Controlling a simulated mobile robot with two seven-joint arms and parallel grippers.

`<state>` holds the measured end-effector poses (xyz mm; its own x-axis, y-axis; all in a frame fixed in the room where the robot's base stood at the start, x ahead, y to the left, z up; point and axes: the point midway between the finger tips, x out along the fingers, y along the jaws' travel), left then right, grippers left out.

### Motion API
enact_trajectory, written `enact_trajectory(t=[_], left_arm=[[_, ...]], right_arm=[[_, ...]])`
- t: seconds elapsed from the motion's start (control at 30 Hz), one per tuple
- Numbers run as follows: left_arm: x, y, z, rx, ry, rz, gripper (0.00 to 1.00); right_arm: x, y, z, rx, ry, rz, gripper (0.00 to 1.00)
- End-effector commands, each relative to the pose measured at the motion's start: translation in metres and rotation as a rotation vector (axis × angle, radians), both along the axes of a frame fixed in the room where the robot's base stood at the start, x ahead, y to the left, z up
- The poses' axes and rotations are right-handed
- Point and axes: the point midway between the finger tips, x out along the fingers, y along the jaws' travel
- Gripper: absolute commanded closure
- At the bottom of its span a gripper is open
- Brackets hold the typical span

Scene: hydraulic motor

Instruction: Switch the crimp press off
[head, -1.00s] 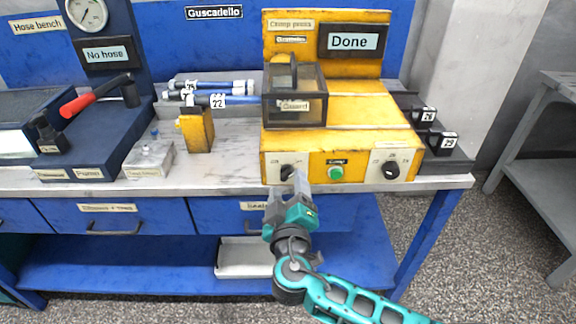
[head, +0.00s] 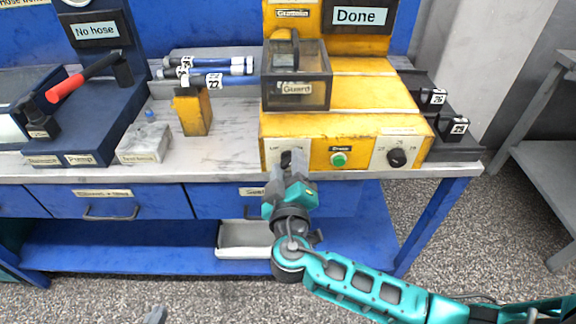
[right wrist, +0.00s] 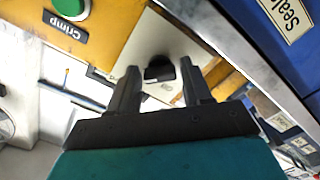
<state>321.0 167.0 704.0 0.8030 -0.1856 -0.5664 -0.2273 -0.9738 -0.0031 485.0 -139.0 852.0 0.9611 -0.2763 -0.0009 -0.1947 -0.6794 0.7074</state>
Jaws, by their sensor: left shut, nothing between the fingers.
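The yellow crimp press (head: 375,95) stands on the bench, and its screen (head: 357,16) reads "Done". A black knob (head: 286,156) sits on a pale plate at the left of its front panel; its label is unreadable. My right gripper (head: 287,172) is right in front of this knob and partly covers it. In the right wrist view my right gripper (right wrist: 160,85) is open, with the black knob (right wrist: 159,68) ahead between the fingertips; contact cannot be told.
On the panel are a green button (head: 338,159) and a selector knob (head: 396,158) further right. A clear guard (head: 297,90) stands above. Left are a yellow block (head: 192,112), hoses (head: 215,68) and a red-handled pump (head: 85,78). The floor in front is clear.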

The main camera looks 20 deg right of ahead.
Motion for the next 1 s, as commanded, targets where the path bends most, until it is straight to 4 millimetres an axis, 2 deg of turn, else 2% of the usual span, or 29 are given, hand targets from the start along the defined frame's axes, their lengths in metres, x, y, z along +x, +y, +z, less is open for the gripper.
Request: enact_trajectory(t=[0.07,0.4,0.77,1.0], left_arm=[[0.0001,0.0,0.0005,0.0,-0.001,0.0,1.0],[0.0003,-0.0002,0.0012,-0.001,-0.002,0.001,1.0],[0.0005,-0.0004,0.0033,-0.002,-0.003,0.001,1.0],[0.0004,-0.0001,0.0066,-0.001,-0.005,0.002,1.0]], right_arm=[[0.0001,-0.0001,0.0001,0.0,0.0,0.0,0.59],[0.0002,0.0,0.0001,0.0,0.0,0.0,0.92],[0.0002,-0.0001,0.0003,-0.056,0.017,0.001,0.92],[0.0004,-0.0002,0.0013,-0.209,0.059,-0.001,0.92]])
